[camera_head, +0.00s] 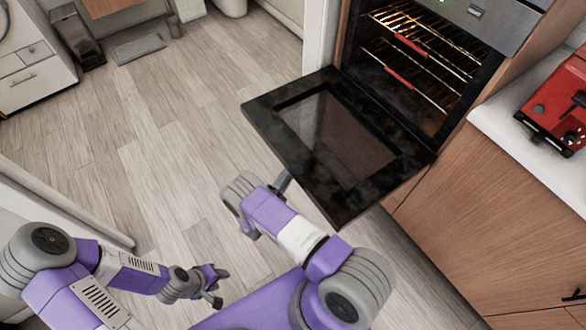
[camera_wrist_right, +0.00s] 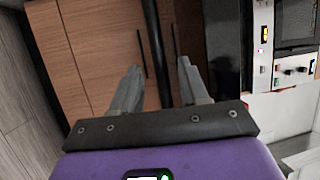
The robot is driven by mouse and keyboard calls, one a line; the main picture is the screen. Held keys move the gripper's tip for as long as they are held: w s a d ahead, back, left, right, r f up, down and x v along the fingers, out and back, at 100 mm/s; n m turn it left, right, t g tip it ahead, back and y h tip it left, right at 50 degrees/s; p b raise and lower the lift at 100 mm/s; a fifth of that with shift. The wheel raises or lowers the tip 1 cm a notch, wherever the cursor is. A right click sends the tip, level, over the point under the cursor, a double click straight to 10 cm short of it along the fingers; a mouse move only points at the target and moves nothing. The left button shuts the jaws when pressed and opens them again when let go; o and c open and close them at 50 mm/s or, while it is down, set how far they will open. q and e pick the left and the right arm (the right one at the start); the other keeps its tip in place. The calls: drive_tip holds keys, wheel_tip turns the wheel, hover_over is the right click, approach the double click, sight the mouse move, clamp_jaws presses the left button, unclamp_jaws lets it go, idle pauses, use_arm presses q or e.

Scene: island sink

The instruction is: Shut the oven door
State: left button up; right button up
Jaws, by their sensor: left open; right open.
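The oven door (camera_head: 335,140) is black with a glass pane. It hangs open, folded down and out from the oven (camera_head: 415,62), whose lit racks show. My right gripper is mostly hidden behind its purple and grey arm in the head view, where a dark part (camera_head: 284,182) shows close to the door's near left edge; I cannot tell if it touches. My left gripper (camera_head: 218,286) is open and empty over the floor, away from the door.
A wooden cabinet (camera_head: 490,215) with a white counter stands right of the oven, with a red appliance (camera_head: 560,105) on top. Wooden fronts with dark handles (camera_wrist_right: 85,45) fill the right wrist view's left half. The wood floor (camera_head: 170,150) left of the door is clear.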

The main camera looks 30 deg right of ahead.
drive_tip(key=b+x, duration=0.1)
drive_tip(key=x, duration=0.4)
drive_tip(key=shift+d+f, duration=0.1)
clamp_jaws()
